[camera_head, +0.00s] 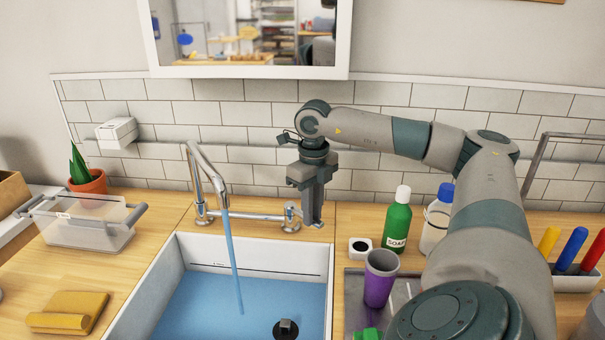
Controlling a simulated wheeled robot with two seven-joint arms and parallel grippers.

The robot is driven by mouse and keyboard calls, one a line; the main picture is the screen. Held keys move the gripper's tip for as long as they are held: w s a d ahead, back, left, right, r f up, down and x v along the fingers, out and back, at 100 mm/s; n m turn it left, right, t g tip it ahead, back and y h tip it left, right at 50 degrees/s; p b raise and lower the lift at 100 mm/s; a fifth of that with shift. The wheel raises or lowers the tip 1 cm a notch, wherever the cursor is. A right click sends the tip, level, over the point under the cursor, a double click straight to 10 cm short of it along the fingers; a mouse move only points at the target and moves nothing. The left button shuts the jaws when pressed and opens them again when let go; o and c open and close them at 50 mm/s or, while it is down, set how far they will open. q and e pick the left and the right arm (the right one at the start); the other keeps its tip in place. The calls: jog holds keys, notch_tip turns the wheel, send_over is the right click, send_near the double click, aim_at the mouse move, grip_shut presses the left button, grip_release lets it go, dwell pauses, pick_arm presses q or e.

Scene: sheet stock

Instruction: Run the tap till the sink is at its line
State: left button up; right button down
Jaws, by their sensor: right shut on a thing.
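The chrome tap (203,165) stands at the back of the white sink (160,285), and a blue stream (233,262) runs from its spout. Blue water (205,305) covers the sink's floor. A dark line (255,269) runs along the back wall; the water surface is below it. A black plug (286,330) shows at the front of the sink, partly cut off by the frame. My right gripper (309,220) points down, shut on the tap's right handle (291,216), which it partly hides. My left gripper is out of view.
Right of the sink stand a green soap bottle (398,222), a white bottle with a blue cap (437,215) and a purple cup (380,280). Left are a clear bin (85,232), a potted plant (88,180) and a folded yellow cloth (70,312). A mirror hangs above.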

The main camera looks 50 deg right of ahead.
dwell(0.3)
jog(key=c, duration=1.6)
grip_release()
jog(key=shift+c, duration=0.2)
jog(key=shift+r, duration=0.1)
